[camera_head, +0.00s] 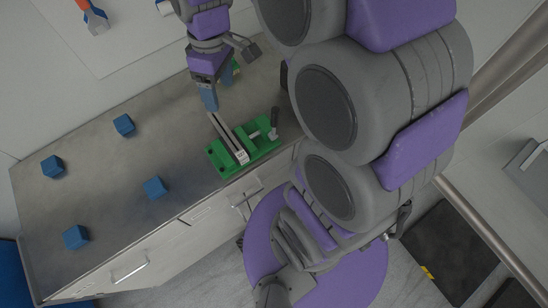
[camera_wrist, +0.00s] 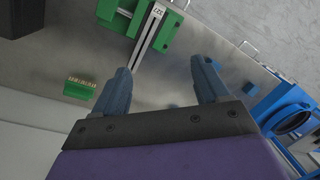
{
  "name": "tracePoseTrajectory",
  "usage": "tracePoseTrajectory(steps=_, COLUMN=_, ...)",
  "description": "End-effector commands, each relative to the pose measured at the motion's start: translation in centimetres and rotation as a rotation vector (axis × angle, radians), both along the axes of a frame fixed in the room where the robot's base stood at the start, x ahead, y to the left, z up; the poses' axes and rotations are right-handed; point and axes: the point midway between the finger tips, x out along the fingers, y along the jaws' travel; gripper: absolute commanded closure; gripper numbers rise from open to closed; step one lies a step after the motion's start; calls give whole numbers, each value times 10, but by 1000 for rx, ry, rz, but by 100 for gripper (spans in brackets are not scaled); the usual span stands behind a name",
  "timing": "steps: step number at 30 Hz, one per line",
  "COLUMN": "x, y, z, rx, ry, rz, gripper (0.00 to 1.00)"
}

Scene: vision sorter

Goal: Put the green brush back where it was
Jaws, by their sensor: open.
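The green brush (camera_wrist: 80,88), a small green block with pale bristles, lies on the grey worktop left of my gripper in the wrist view. In the head view a bit of green (camera_head: 235,66) shows beside my gripper, mostly hidden by it; it is probably the brush. My gripper (camera_head: 208,98) points down over the worktop. In the wrist view its two blue fingers (camera_wrist: 163,72) are wide apart with nothing between them. The brush is outside the fingers, apart from them.
A green fixture (camera_head: 218,157) with a metal rail and white label stands near the worktop's front edge; it is also at the top of the wrist view (camera_wrist: 112,13). Several blue cubes (camera_head: 124,125) are spread on the left worktop (camera_head: 100,185), with free room between them. Drawers are below.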

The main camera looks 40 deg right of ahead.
Motion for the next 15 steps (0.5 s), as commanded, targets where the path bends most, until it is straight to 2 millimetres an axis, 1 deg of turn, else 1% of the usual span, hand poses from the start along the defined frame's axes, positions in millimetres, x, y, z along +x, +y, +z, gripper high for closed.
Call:
tracePoseTrajectory(steps=1, x=-21, y=2, z=3, rx=-17, ry=6, rz=-49, gripper=26)
tracePoseTrajectory(steps=2, x=-32, y=3, z=3, rx=-27, ry=13, rz=-85, gripper=26)
tracePoseTrajectory(steps=3, x=-48, y=4, z=3, rx=-42, ry=21, rz=-133, gripper=26)
tracePoseTrajectory(steps=5, x=-71, y=4, z=2, rx=-63, ry=31, rz=-206, gripper=26)
tracePoseTrajectory(steps=6, x=-87, y=5, z=0, rx=-77, ry=40, rz=-257, gripper=26)
tracePoseTrajectory(steps=8, x=-110, y=4, z=-2, rx=-97, ry=47, rz=-331, gripper=26)
tracePoseTrajectory(steps=9, x=-124, y=4, z=-5, rx=-112, ry=56, rz=-380, gripper=26)
tracePoseTrajectory(steps=12, x=-156, y=2, z=-12, rx=-144, ry=66, rz=-493, gripper=26)
tracePoseTrajectory(steps=15, x=-179, y=0, z=-17, rx=-165, ry=71, rz=-580, gripper=26)
